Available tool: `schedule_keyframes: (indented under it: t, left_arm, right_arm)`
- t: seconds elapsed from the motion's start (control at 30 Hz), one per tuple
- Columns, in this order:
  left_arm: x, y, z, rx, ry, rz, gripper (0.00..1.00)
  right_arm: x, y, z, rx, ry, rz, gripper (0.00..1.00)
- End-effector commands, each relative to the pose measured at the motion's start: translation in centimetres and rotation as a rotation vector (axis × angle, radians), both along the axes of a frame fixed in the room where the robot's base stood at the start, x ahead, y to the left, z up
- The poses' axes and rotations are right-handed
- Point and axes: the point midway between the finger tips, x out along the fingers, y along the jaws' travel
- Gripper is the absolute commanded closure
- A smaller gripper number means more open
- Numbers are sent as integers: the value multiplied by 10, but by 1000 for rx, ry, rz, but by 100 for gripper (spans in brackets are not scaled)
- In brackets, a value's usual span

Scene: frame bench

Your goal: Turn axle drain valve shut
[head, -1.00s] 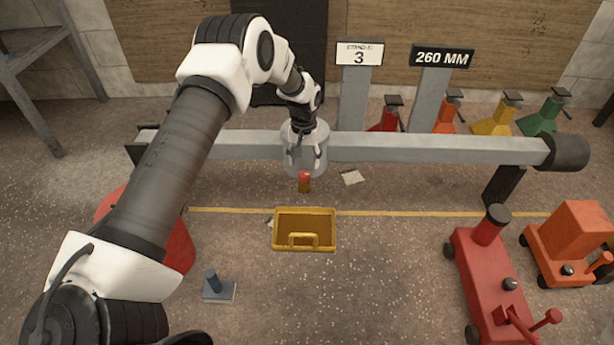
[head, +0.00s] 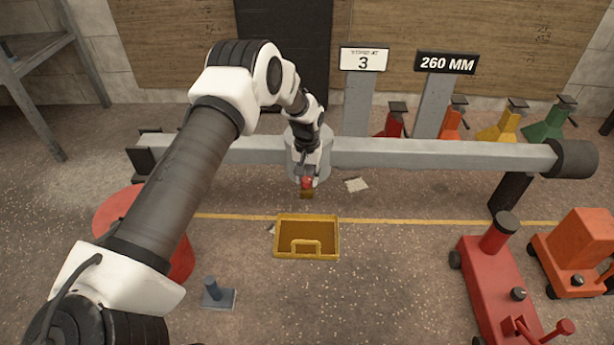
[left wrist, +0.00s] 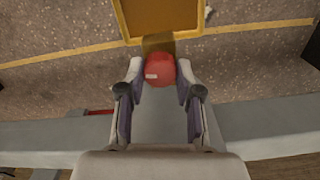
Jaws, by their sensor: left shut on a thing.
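The axle drain valve has a red round handle (left wrist: 160,71) with a pale mark, on a brass body (head: 307,194) at the front of the grey axle housing (head: 309,165). My left gripper (head: 307,181) is at the valve, and the wrist view shows its two fingers (left wrist: 160,82) closed against both sides of the red handle. The fingers hide part of the handle in the head view. My right gripper is not in view.
The grey axle beam (head: 440,154) runs across behind the valve. A red jack (head: 490,280) and an orange machine (head: 575,245) stand at right. Several coloured axle stands (head: 495,122) stand behind the beam. A red drum (head: 118,215) is at left.

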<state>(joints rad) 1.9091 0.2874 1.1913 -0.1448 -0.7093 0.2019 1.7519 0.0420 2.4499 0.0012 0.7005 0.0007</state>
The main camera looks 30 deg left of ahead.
Motion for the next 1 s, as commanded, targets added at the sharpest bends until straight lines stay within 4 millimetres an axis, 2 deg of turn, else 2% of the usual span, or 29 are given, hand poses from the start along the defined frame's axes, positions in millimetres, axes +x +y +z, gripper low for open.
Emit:
schedule_keyframes:
  t: [0.37,0.7,1.0]
  left_arm:
    - [-1,0,3,0,3,-164,100]
    - [-1,0,2,-1,3,-468,100]
    - [-1,0,0,-1,3,-754,100]
  right_arm:
    - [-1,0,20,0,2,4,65]
    - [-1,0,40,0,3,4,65]
    - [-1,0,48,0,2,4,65]
